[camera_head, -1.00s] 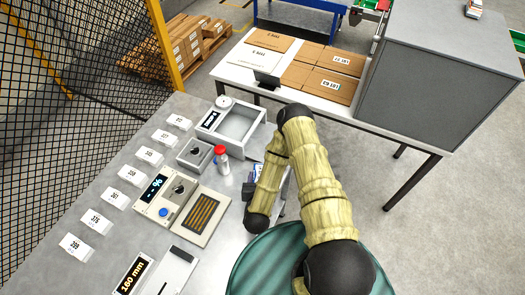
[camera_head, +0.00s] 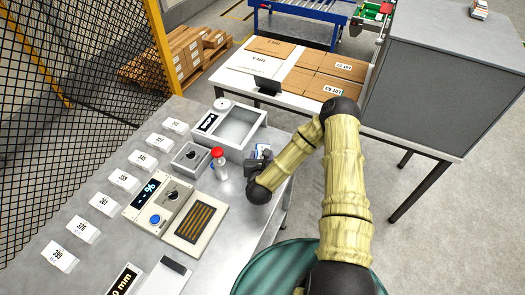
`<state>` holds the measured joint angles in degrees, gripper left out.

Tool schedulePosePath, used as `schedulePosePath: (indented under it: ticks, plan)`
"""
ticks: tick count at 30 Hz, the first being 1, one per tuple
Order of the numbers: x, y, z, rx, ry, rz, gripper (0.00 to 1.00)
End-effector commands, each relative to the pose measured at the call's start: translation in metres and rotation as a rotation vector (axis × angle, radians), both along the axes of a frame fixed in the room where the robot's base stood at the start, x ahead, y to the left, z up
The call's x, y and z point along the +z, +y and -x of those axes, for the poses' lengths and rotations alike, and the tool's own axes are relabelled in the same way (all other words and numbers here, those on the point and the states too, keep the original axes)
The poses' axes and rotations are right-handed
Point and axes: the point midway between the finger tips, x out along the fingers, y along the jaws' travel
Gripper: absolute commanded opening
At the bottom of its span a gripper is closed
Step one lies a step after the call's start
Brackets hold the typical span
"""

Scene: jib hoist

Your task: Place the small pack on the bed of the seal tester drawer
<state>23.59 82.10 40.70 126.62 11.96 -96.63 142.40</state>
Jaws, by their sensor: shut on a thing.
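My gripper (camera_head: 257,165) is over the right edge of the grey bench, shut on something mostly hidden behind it. A small blue and white patch, apparently the small pack (camera_head: 263,149), shows just beyond the fingers. The grey box with a display and an open, shallow tray (camera_head: 236,128) stands just up and left of my gripper. It may be the seal tester drawer, though no label can be read. Its tray looks empty. My gripper appears apart from it.
A panel with a slatted plate (camera_head: 198,221) is nearer. Several white numbered blocks (camera_head: 123,181) line the left. A white table with cartons (camera_head: 328,82) stands behind.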

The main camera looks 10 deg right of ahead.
Motion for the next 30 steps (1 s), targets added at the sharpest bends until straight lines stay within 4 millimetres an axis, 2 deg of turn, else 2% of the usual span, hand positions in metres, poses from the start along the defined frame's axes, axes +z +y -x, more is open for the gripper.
schedulePosePath:
  ticks: [11,14,20,21,22,30]
  plan:
    - [0.000,-0.001,-0.006,0.000,-0.001,0.000,0.27]
    - [0.001,-0.004,-0.015,-0.001,-0.003,0.001,0.27]
    - [-0.002,-0.011,-0.046,0.000,-0.002,0.000,0.27]
    - [-0.013,-0.010,-0.043,0.002,0.002,0.000,0.27]
    - [-0.015,-0.009,-0.043,0.002,0.001,0.000,0.27]
    - [-0.015,-0.010,-0.043,0.001,0.000,0.000,0.27]
